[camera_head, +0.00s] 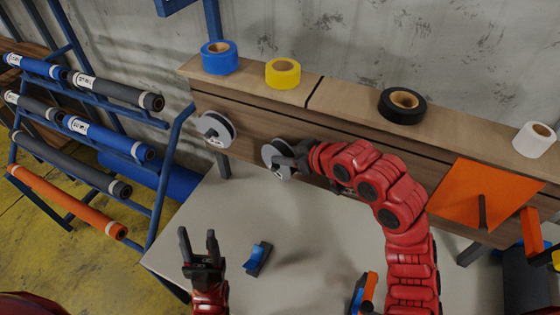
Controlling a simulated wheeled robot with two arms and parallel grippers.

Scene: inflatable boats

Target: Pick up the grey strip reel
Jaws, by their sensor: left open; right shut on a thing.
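Two grey strip reels show on the front of the wooden shelf board. One grey reel (215,129) hangs at the left, clear of both grippers. The other grey reel (273,158) is to its right, and my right gripper (291,157) is shut on its right side. Whether this reel still touches the board cannot be told. The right gripper's fingertips are partly hidden against the reel. My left gripper (198,245) is open and empty, fingers pointing up, over the table's left front part.
Blue (219,58), yellow (283,73), black (402,105) and white tape rolls (533,139) stand on the shelf top. A small blue tool (257,258) lies on the grey table (310,235). An orange sheet (487,195) hangs at right. A rack of fabric rolls (105,138) stands left.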

